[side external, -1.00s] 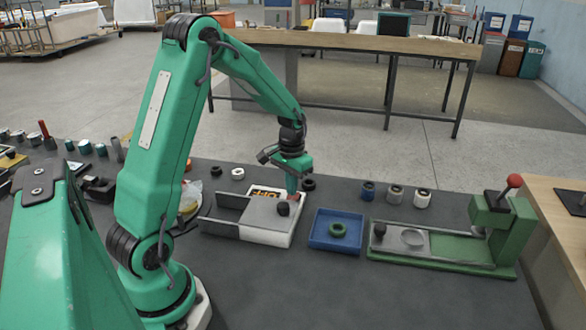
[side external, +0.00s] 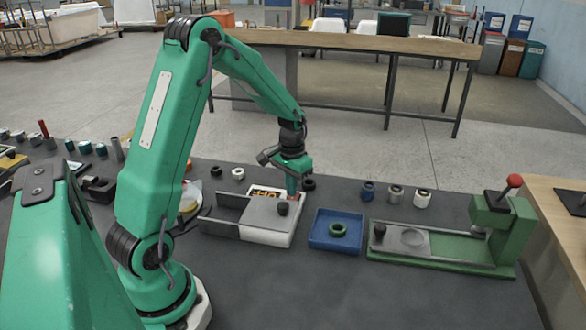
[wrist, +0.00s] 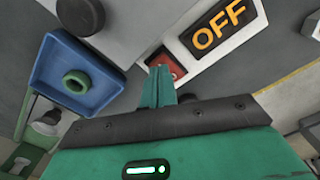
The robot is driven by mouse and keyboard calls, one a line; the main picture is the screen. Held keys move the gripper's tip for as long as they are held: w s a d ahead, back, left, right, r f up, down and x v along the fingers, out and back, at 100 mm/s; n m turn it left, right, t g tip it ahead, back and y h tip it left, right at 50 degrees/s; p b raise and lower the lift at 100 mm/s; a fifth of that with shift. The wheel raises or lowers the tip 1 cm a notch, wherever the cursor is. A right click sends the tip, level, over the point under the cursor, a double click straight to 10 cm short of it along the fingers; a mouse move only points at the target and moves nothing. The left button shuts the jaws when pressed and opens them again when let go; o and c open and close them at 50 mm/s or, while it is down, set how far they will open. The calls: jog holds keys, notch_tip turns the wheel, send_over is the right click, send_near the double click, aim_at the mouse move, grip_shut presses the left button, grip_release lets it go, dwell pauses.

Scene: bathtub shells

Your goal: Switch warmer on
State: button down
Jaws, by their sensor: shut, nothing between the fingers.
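The warmer is a white box (side external: 262,233) with a grey top and a dark round knob. Its black display reads OFF in orange letters in the wrist view (wrist: 213,34). A red rocker switch (wrist: 165,64) sits beside the display. My green gripper (wrist: 160,72) is shut and empty, its fingertips at the switch's near edge in the wrist view and partly covering it. In the side view my gripper (side external: 292,193) reaches down at the back right of the box. I cannot tell whether the fingertips touch the switch.
A blue tray (side external: 319,242) holding a green ring stands right of the warmer. A green press (side external: 500,235) with a red-knobbed lever is further right. Small dark and white rings lie behind the box. The front of the dark table is clear.

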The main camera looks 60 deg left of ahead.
jog(key=shift+f, duration=0.85)
dwell(0.7)
jog(key=shift+r, duration=3.5)
jog(key=s+d+r+m+t, duration=0.1)
jog(key=s+d+r, duration=0.2)
jog(key=d+r, duration=0.2)
jog(key=s+d+r+t, duration=0.1)
jog(key=s+d+r, duration=0.2)
jog(key=d+r, duration=0.15)
jog(key=s+d+r+m+t, duration=0.2)
jog(key=s+d, duration=0.5)
jog(key=s, duration=0.4)
jog(key=shift+d+r+t, duration=0.25)
jog(key=shift+r+t, duration=0.55)
jog(key=shift+r, duration=0.55)
